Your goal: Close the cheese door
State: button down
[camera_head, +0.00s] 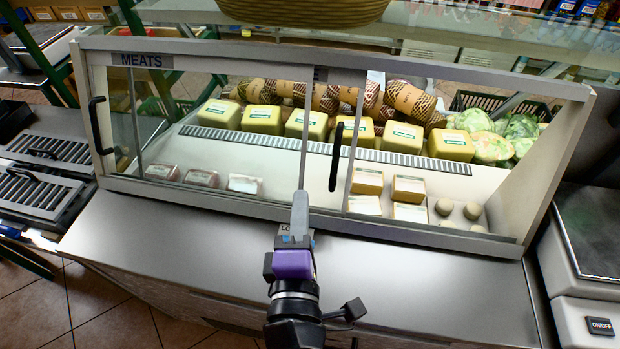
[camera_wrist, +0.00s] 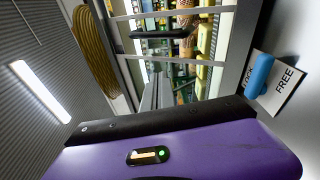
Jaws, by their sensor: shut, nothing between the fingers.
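The cheese door (camera_head: 325,205) is a glass sliding panel on the display case. It appears slid left, overlapping the pane under the MEATS sign (camera_head: 142,60), with the right part of the case open. Its black upright handle (camera_head: 336,157) is near the panel's right edge. A black handle (camera_wrist: 160,34) lies across the upper wrist view. My gripper (camera_head: 300,196) is shut and empty. Its narrow fingers (camera_wrist: 151,88) point at the front glass, left of and below the handle in the head view. Whether they touch the glass is unclear.
Inside are yellow cheeses (camera_head: 307,124), sausages (camera_head: 410,100) and cabbages (camera_head: 491,146). A steel counter (camera_head: 180,240) runs along the front. A scale (camera_head: 590,235) stands at the right, and a basket (camera_head: 300,8) sits on top. A LOCK/FREE label (camera_wrist: 285,82) has a blue piece beside it.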

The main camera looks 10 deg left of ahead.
aim_at(307, 164)
jog(key=w, duration=0.3)
jog(key=w+p, duration=0.1)
jog(key=w, duration=0.2)
jog(key=w+a, duration=0.1)
jog(key=w, duration=0.2)
jog(key=shift+w+a+f, duration=0.1)
jog(key=shift+w, duration=0.05)
jog(key=shift+s+d+p, duration=0.15)
jog(key=shift+d+p, duration=0.35)
jog(key=shift+d, duration=0.5)
jog(key=shift+s+d+p, duration=0.1)
jog(key=shift+d+p, duration=0.35)
jog(key=shift+d, duration=0.5)
